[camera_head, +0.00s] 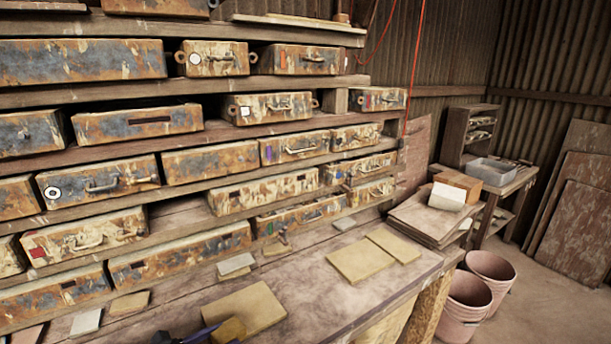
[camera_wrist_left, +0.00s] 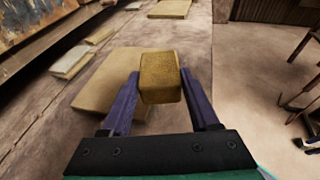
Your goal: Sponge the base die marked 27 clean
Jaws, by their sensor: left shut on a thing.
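My left gripper (camera_head: 205,333) is at the bottom edge of the head view, above the dusty bench. It is shut on a yellow-brown sponge block (camera_head: 230,329). In the left wrist view the sponge (camera_wrist_left: 160,78) sits between the two purple fingers, with a flat tan tile beyond it. Rusty, paint-flaked dies (camera_head: 99,181) fill the shelves on the left, some with handles and coloured marks. No number 27 is legible on any of them, so I cannot tell which die is the base die 27. My right gripper is not in view.
The bench (camera_head: 325,270) holds tan tiles (camera_head: 246,306), a paired slab (camera_head: 360,260) and small grey tiles (camera_head: 236,264). A stack of boards (camera_head: 425,222) lies at its far end. Pink buckets (camera_head: 465,300) stand on the floor. A grey basin (camera_head: 492,171) is on the side table.

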